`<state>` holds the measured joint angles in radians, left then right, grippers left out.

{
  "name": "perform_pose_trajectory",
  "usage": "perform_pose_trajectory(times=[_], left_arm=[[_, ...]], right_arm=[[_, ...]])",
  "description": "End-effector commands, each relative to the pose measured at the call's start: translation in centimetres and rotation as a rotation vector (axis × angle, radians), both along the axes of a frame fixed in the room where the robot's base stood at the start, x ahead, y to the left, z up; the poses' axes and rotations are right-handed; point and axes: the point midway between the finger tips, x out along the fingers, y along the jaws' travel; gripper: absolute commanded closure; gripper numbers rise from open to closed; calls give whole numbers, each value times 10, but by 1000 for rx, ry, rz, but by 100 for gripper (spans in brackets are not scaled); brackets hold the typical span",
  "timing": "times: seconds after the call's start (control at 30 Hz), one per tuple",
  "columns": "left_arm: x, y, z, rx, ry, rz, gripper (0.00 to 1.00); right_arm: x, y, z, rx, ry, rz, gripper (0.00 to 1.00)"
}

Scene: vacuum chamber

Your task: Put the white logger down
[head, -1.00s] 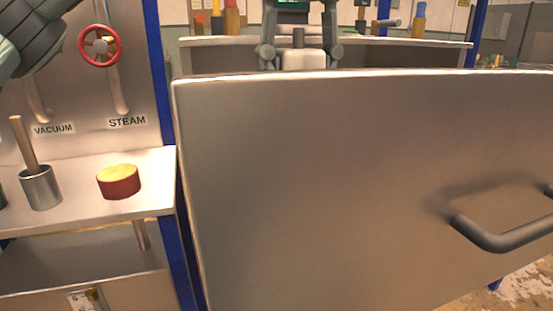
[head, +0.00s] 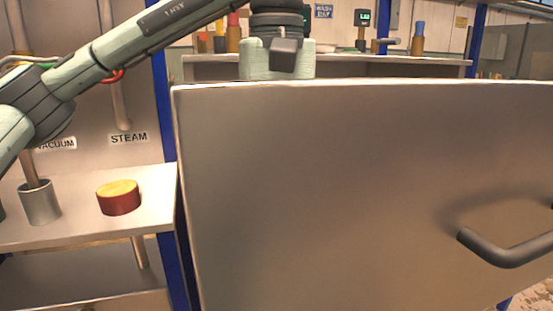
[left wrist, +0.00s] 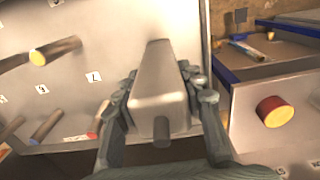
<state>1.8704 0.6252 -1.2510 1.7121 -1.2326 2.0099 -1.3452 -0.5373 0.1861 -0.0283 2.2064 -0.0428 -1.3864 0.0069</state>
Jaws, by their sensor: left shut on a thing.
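The white logger (left wrist: 160,80) is a pale block with a dark stub at its near end, in the middle of the left wrist view. My left gripper (left wrist: 158,92) is shut on it, with a finger on each side. In the head view the left arm reaches in from the left, and the left gripper's body (head: 277,62) is behind the top edge of a large metal panel (head: 330,190). That panel hides the fingers and the logger there. I cannot tell whether the logger touches a surface. My right gripper is not in view.
The panel has a dark handle (head: 510,250) on its right. At left, a bench (head: 80,220) holds a red cylinder with a yellow top (head: 118,198) and a metal cup (head: 38,204). A far counter (head: 400,68) stands behind the panel.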

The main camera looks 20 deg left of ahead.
Motion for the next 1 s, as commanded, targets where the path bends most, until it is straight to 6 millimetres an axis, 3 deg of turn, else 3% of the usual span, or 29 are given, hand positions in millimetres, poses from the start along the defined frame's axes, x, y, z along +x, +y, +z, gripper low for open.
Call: perform_pose_trajectory(times=[0.13, 0.17, 0.3, 0.67, 0.77, 1.0], left_arm=[[0, 0, -4, 0, 0, 0, 97], [0, 0, -3, 0, 0, 0, 57], [0, 0, -3, 0, 0, 0, 40], [0, 0, 3, 1, -1, 0, 40], [0, 0, 16, 1, -3, 0, 40], [0, 0, 69, 1, -4, 2, 40]], right_arm=[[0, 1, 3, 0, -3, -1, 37], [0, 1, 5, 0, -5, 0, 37], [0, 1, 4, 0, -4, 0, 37], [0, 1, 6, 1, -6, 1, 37], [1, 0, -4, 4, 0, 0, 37], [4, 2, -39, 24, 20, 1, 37]])
